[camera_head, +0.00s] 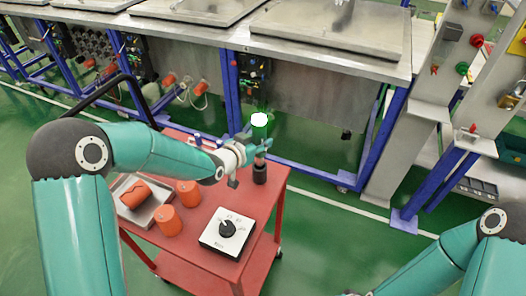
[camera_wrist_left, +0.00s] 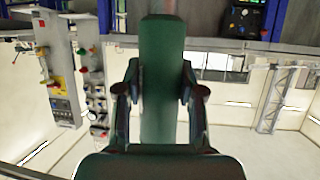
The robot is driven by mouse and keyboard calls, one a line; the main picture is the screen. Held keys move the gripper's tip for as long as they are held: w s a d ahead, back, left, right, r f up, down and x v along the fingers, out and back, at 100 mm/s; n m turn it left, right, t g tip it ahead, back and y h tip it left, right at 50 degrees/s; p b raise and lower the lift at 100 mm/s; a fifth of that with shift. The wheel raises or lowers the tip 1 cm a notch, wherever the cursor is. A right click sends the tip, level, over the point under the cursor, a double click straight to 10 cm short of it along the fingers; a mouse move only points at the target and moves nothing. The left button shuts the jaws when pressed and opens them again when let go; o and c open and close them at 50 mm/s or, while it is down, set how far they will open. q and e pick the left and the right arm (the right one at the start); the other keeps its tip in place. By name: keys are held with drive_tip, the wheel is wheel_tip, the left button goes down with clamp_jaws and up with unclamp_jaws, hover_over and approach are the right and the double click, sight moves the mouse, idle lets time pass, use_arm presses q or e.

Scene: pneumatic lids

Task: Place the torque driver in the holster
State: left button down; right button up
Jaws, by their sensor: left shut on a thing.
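The torque driver (camera_head: 261,130) is green with a bright white spot at its top, and it stands upright in my left gripper (camera_head: 259,148). In the left wrist view the green driver (camera_wrist_left: 162,80) lies between the two fingers (camera_wrist_left: 160,92), which are shut on it. The dark round holster (camera_head: 260,174) stands at the far right corner of the red cart, directly below the driver. The driver's lower end is close to the holster's mouth; I cannot tell whether it is inside. My right gripper is out of view; only my right arm shows at lower right.
The red cart (camera_head: 195,258) also carries a grey tray (camera_head: 162,190) with an orange part in it, two orange cylinders (camera_head: 188,193) (camera_head: 168,221), and a white box with a black knob (camera_head: 228,233). A steel bench (camera_head: 330,62) stands behind.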

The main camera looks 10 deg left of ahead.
use_arm(q)
drive_tip(key=shift+f+p, duration=0.35)
drive_tip(key=shift+f, duration=1.95)
drive_tip(key=c, duration=0.7)
unclamp_jaws()
drive_tip(key=shift+f, duration=0.15)
drive_tip(key=shift+s, duration=0.15)
drive_tip(key=b+v, duration=0.2)
drive_tip(key=v, duration=1)
drive_tip(key=shift+b, duration=0.4)
drive_tip(key=shift+d, duration=0.15)
